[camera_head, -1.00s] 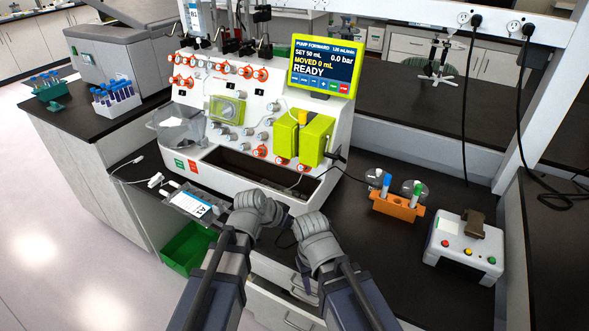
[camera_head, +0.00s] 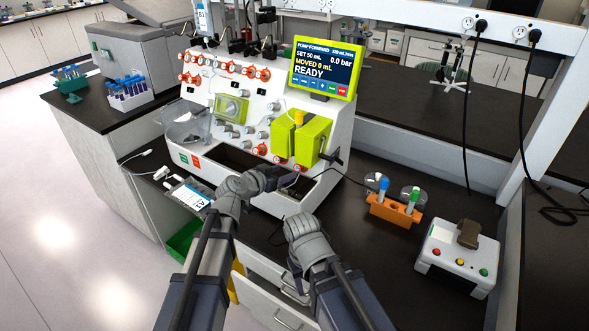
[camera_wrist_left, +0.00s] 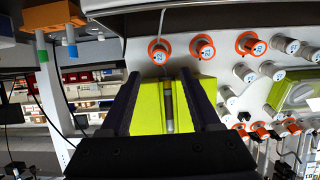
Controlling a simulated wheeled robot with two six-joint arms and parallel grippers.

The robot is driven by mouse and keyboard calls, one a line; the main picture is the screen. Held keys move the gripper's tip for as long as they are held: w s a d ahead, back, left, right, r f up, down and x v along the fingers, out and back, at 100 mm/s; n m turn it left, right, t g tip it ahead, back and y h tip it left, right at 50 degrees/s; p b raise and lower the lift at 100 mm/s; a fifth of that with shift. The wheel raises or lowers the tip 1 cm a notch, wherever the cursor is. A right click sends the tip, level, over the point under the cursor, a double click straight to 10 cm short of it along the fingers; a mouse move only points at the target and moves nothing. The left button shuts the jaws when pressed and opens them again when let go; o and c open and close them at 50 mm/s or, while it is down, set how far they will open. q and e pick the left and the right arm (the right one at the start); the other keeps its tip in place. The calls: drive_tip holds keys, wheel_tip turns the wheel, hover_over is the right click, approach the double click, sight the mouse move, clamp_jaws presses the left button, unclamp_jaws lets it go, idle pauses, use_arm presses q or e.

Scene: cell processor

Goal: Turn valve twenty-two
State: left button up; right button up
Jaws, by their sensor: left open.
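The cell processor (camera_head: 240,165) is a white machine with rows of orange-ringed valves. Three lower orange valves (camera_head: 279,160) sit below the yellow-green pump block (camera_head: 311,138). In the left wrist view they show as orange rings with small number labels: one at left (camera_wrist_left: 159,52), one in the middle (camera_wrist_left: 202,47) and one at right (camera_wrist_left: 250,43). I cannot read the numbers surely. My left gripper (camera_head: 284,178) is in front of the machine's lower tray, apart from the valves. Its two open fingers (camera_wrist_left: 161,74) show empty in the wrist view. My right gripper's fingers are hidden.
An orange rack (camera_head: 394,210) with tubes and a white box with coloured buttons (camera_head: 458,260) stand to the right. A labelled bag (camera_head: 190,195) lies at the machine's front left corner. A green bin (camera_head: 183,243) is below it.

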sight(297, 168)
use_arm(q)
drive_tip(key=shift+b+x, duration=1.5)
drive_tip(key=shift+x, duration=2.45)
drive_tip(key=shift+s, duration=0.1)
clamp_jaws()
